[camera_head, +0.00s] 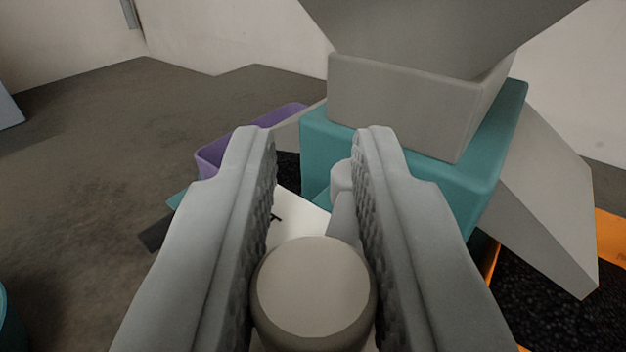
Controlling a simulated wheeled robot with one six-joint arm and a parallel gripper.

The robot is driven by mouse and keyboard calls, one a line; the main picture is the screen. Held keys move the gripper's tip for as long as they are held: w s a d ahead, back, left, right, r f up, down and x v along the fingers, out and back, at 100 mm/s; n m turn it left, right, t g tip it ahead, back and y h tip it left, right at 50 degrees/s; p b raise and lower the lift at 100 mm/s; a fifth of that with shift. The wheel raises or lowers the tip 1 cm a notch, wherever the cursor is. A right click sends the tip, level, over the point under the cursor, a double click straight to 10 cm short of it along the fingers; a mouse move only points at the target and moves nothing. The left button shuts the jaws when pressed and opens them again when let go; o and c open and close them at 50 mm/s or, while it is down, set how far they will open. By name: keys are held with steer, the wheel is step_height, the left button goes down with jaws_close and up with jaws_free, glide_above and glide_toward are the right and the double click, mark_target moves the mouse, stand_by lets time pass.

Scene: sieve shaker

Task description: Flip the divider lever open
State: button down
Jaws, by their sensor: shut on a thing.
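The divider lever (313,285) shows at the bottom centre as a round, pale beige-grey knob. A narrow grey arm (343,215) shows beyond the knob, and a small rounded grey part (342,178) sits against the teal block (320,150). How these join is partly hidden by the knob and the right finger. My gripper (316,160) has its two ridged grey fingers on either side of the knob, shut on it. The fingertips reach past the knob toward the teal block.
A grey hopper (420,95) sits on the teal block. A grey slanted chute (550,200) slopes down on the right, over a black speckled surface (540,300) with orange edges. A purple bin (215,155) stands behind the left finger. Open floor (100,150) lies at left.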

steer(key=shift+d+n+y, duration=0.1)
steer(key=shift+n+y, duration=0.2)
steer(key=shift+y, duration=0.2)
steer(key=c, duration=1.3)
jaws_free()
steer(key=shift+o, duration=0.2)
steer(key=shift+s, duration=0.15)
steer(key=s+d, duration=0.1)
steer(key=s, duration=1.6)
steer(key=shift+d, duration=0.25)
steer(key=shift+s, duration=0.1)
steer(key=s+a+r, duration=0.3)
steer(key=s+a, duration=0.1)
steer(key=s, duration=0.3)
steer(key=s+a+r+h, duration=0.1)
steer(key=s+a+r, duration=0.3)
steer(key=s, duration=0.3)
steer(key=s+a+r, duration=0.4)
steer(key=s, duration=0.3)
steer(key=shift+s+m+g+h, duration=0.25)
steer(key=shift+m+g+h, duration=0.05)
steer(key=shift+m, duration=0.1)
